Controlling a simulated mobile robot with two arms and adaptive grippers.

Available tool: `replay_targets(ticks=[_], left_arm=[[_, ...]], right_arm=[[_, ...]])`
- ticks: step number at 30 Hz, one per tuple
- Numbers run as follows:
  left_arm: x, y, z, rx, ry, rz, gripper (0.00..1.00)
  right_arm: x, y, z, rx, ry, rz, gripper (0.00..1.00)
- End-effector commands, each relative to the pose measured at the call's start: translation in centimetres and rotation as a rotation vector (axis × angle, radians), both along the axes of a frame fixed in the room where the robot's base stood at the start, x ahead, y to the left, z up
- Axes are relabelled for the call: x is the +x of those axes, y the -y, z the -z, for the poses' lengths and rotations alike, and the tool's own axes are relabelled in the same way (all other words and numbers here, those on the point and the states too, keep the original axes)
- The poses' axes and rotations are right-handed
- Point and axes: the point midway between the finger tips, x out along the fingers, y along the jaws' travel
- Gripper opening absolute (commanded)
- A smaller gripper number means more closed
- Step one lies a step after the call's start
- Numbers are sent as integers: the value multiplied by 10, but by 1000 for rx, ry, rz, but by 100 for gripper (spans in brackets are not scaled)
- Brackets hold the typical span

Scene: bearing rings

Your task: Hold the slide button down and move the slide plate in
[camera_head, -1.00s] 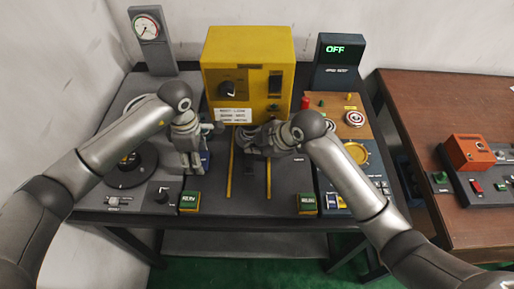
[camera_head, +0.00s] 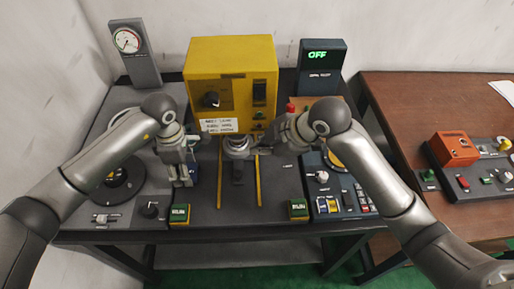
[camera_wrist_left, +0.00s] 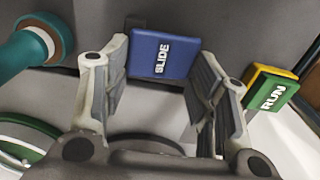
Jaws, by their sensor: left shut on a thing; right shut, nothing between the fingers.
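The blue slide button (camera_wrist_left: 163,54), marked SLIDE, sits between the fingers of my left gripper (camera_wrist_left: 158,75) in the left wrist view. In the head view my left gripper (camera_head: 182,183) points down at the button, whose blue edge (camera_head: 195,172) barely shows. The fingers are shut on it. The dark slide plate (camera_head: 238,170) lies between two yellow rails (camera_head: 220,185) in front of the yellow machine (camera_head: 230,62). A silvery ring-like part (camera_head: 237,146) shows at its far end. My right gripper (camera_head: 263,149) is shut and empty, just right of that part; contact is unclear.
Green-topped buttons stand at the left (camera_head: 180,213) and right (camera_head: 298,208) front of the bench. A display (camera_head: 318,56) reads OFF. A control panel (camera_head: 340,203) lies under my right arm. A brown table (camera_head: 440,100) with an orange box (camera_head: 455,148) stands at right.

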Motion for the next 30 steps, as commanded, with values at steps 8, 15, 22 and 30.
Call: replay_targets(ticks=[8, 15, 22, 30], left_arm=[[-2, 0, 3, 3, -8, 2, 59], [-1, 0, 1, 2, -4, 0, 79], [0, 0, 0, 1, -1, 0, 79], [1, -1, -32, 2, 4, 1, 79]], right_arm=[[0, 0, 0, 0, 0, 0, 0], [0, 0, 0, 1, 0, 0, 0], [0, 0, 0, 1, 0, 0, 0], [0, 0, 0, 1, 0, 0, 0]])
